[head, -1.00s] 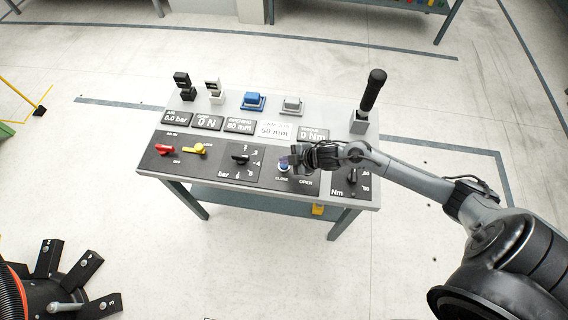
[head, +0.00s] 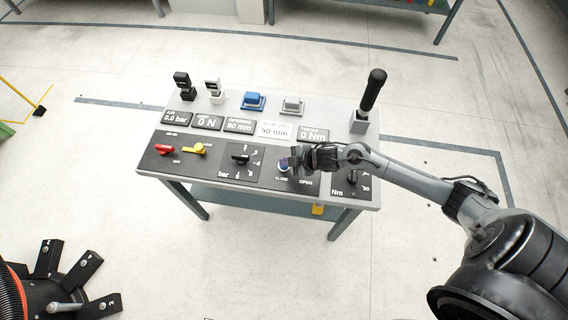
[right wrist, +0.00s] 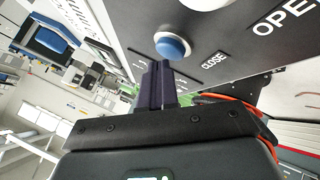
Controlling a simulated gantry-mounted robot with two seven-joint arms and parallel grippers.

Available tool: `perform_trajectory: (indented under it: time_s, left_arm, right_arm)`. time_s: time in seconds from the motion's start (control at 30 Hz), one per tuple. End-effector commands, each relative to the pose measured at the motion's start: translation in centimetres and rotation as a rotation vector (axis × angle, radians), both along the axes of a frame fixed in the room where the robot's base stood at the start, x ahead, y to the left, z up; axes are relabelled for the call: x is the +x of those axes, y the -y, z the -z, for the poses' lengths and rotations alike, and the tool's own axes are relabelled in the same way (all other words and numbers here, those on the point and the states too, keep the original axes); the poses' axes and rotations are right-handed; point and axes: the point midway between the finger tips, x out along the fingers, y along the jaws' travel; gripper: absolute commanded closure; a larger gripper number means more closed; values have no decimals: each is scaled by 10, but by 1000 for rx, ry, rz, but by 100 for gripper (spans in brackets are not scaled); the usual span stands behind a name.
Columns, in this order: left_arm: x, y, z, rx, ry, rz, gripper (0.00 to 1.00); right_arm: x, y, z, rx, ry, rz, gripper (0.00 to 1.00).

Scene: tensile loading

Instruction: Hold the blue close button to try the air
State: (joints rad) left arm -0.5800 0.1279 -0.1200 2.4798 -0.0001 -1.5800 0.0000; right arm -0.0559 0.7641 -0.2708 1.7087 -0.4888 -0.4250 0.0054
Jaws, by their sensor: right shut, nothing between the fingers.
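The blue close button (head: 283,168) is on the dark sloped front panel, above the word CLOSE. In the right wrist view the blue button (right wrist: 172,46) is a round cap in a pale ring. My right gripper (head: 292,160) is at the button and partly covers it in the head view. In the right wrist view its fingers (right wrist: 158,78) are shut together and empty, with their tips right at the button's edge. I cannot tell whether they touch it. The air display (head: 176,118) reads 0.0 bar. My left gripper is not in view.
A red lever (head: 165,149), a yellow lever (head: 195,149) and a black bar knob (head: 240,159) are left of the button. A torque knob (head: 352,178) is to the right. A tall black handle (head: 374,90) stands at the back right. Open floor surrounds the console.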

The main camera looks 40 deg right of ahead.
Motion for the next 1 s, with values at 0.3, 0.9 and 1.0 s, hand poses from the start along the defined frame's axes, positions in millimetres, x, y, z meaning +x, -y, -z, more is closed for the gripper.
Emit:
perform_trajectory:
  time_s: [0.3, 0.9, 1.0]
  left_arm:
    - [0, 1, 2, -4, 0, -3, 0]
    - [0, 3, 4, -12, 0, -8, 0]
    - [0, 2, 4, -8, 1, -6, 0]
  right_arm:
    - [0, 0, 4, 0, 0, 0, 100]
    - [0, 0, 10, -1, -1, 0, 100]
    - [0, 0, 10, -1, -1, 0, 100]
